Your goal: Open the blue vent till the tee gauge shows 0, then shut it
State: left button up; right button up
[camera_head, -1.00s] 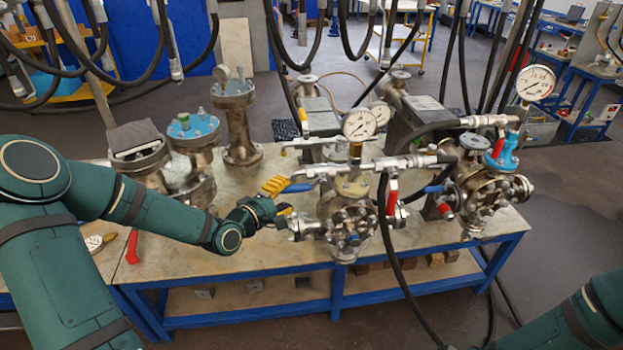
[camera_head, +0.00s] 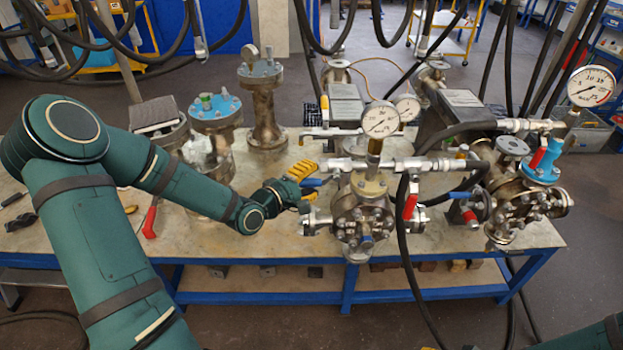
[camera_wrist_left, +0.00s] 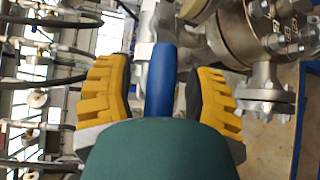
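The blue vent lever (camera_head: 313,182) sticks out to the left from a silver valve line (camera_head: 345,164) beside the tee gauge (camera_head: 380,120). This white dial stands upright on a brass stem above a flanged vessel (camera_head: 362,218); its needle is too small to read surely. My left gripper (camera_head: 304,184) is at the lever, its yellow fingers on either side. In the left wrist view the lever (camera_wrist_left: 160,85) lies between the fingers, with gaps showing on both sides, so the gripper is open around it. My right gripper is out of view.
A second vessel with a blue-collared gauge (camera_head: 590,86) stands at the right. Red levers (camera_head: 410,206) and black hoses hang close to the vessels. A blue-topped flanged vessel (camera_head: 215,108) stands behind my left arm. The bench top (camera_head: 260,247) is clear in front.

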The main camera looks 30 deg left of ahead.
pick_arm(q)
grip_shut()
